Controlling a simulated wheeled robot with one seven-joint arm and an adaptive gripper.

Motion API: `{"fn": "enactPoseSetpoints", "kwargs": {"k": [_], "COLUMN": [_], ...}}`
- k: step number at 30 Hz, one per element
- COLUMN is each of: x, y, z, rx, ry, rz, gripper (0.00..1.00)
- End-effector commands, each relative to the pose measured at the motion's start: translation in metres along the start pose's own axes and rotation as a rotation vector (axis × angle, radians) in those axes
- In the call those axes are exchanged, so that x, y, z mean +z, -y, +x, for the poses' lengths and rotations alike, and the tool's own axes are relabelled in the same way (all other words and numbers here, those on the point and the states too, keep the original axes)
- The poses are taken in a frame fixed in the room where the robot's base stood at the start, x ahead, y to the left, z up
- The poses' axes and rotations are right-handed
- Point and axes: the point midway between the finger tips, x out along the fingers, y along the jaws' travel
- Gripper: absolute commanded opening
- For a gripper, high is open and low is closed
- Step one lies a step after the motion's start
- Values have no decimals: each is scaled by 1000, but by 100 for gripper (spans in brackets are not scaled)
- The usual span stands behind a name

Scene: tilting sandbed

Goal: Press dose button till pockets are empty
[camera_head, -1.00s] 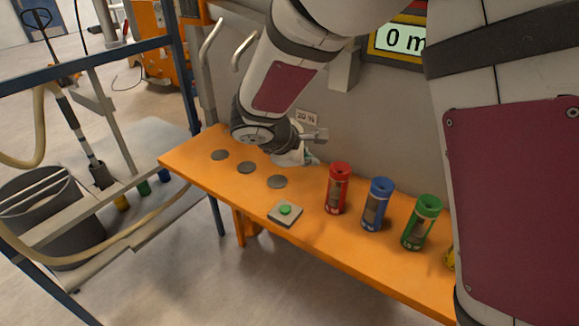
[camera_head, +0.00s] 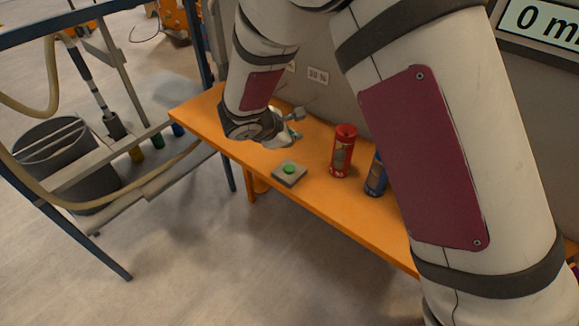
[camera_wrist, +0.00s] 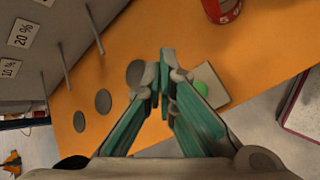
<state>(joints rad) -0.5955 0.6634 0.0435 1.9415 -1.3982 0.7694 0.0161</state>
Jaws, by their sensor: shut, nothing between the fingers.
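The dose button is a green round cap (camera_head: 289,169) on a small grey square box that lies on the orange bench (camera_head: 222,130). In the wrist view the green cap (camera_wrist: 200,88) shows just right of my fingers, partly hidden by them. My gripper (camera_wrist: 166,56) has teal fingers closed together at the tips, with nothing held. In the head view my gripper (camera_head: 292,141) is mostly hidden by my wrist, a little behind the button box and apart from it. A red canister (camera_head: 343,150) and a partly covered blue canister (camera_head: 375,178) stand upright right of the button. I see no clearly marked pockets.
Grey discs (camera_wrist: 103,101) lie flat on the bench left of my fingers in the wrist view. Thin rods (camera_wrist: 64,62) and percent labels (camera_wrist: 23,33) are at the wall. A display (camera_head: 543,25) reads 0. A blue-framed rack with a grey bin (camera_head: 62,165) stands left.

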Motion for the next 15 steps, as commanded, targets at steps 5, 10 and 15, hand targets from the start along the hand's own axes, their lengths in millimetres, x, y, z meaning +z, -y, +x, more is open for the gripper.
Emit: {"fn": "enactPoseSetpoints", "kwargs": {"k": [5,10,15], "x": [-11,-22,-33], "y": [9,21,32], "z": [15,32,47], "rx": [-1,-2,-2], "ry": [0,0,0], "rz": [-3,-3,-3], "gripper": [0,0,0]}}
